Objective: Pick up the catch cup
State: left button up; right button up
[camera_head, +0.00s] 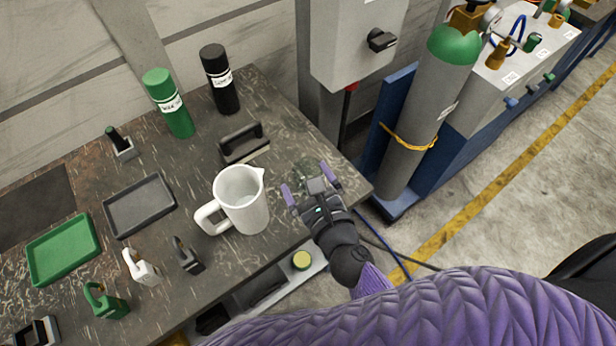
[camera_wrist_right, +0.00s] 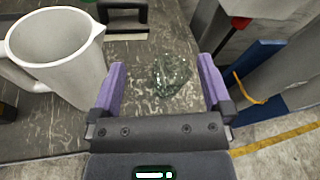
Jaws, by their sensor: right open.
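A small clear, greenish glass-like object, which looks like the catch cup (camera_wrist_right: 172,74), stands on the dark worktop near its right end. It is see-through and its outline is hard to make out; in the head view it shows only faintly (camera_head: 306,172). My right gripper (camera_head: 309,184) is open, its two purple fingers spread. In the right wrist view the clear object appears between the fingers (camera_wrist_right: 161,72), with gaps on both sides. I cannot tell how far the fingertips are above the worktop. My left gripper is not in view.
A white jug (camera_head: 242,202) stands close left of my right gripper. A black-handled block (camera_head: 244,146) lies behind. Green (camera_head: 170,108) and black (camera_head: 219,80) bottles stand at the back. Trays (camera_head: 140,205) are farther left. The worktop's right edge is close; a gas cylinder (camera_head: 425,110) stands beyond.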

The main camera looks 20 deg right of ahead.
aim_at(305, 163)
jog(key=w+f+m+h+b, duration=0.1)
jog(key=w+f, duration=0.1)
jog(key=f, duration=0.1)
jog(key=w+d+f+m+g+h+b, duration=0.1)
jog(key=w+f+m, duration=0.1)
jog(key=w+f, duration=0.1)
jog(key=w+d+f+m+g+b, duration=0.1)
jog(key=w+f+m+b, duration=0.1)
jog(key=f, duration=0.1)
jog(key=shift+w+d+f+h, duration=0.2)
jog(key=shift+w+h, duration=0.1)
jog(key=shift+h, duration=0.1)
jog(key=shift+w, duration=0.25)
jog(key=shift+s+r, duration=0.1)
jog(key=shift+r, duration=0.05)
jog(key=c, duration=0.7)
jog(key=shift+c, duration=1)
